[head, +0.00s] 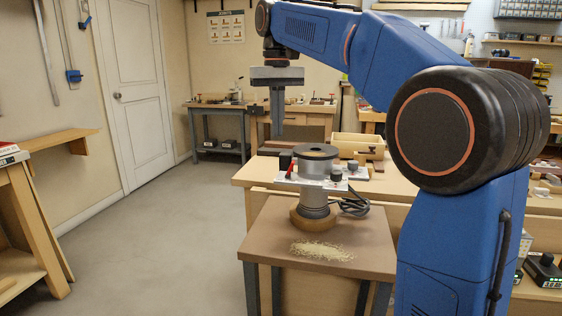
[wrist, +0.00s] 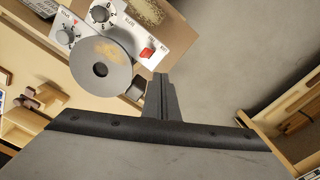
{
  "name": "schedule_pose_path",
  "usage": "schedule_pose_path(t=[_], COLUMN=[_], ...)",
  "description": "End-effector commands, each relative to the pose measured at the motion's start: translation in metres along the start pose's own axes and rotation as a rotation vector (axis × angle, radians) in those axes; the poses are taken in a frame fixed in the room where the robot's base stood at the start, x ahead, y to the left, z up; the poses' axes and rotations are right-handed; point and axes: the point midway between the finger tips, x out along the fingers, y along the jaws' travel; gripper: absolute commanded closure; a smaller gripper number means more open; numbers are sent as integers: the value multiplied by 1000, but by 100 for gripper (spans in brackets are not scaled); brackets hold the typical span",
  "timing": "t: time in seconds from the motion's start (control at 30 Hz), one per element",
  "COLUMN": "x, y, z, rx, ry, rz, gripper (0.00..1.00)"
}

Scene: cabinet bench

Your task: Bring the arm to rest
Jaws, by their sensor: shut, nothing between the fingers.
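My gripper (head: 277,134) hangs from the blue arm, pointing down, in the upper middle of the head view. Its fingers are together with nothing between them. In the wrist view my gripper (wrist: 161,78) shows its shut fingers pointing up the picture, with floor and the machine's edge behind. The gripper is above and left of the grey machine (head: 316,171) in the head view, apart from it. My arm is raised and bent over the bench side.
The machine, with a round disc (wrist: 100,67), knobs and a red switch (wrist: 147,53), stands on a small table (head: 270,232) with pale shavings (head: 321,250). A bench with a wooden box (head: 357,146) is behind. Open floor (head: 160,240) lies left, before a white door (head: 135,95).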

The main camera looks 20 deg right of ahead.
Motion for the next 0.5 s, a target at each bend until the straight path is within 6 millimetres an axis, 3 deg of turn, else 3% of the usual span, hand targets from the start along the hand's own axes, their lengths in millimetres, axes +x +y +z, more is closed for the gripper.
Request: schedule_pose_path(t=[0.23, 0.5], x=[7, 38], y=[6, 26], z=[17, 69], rx=[1, 1], ry=[21, 89], rz=[-3, -10], gripper=[100, 100])
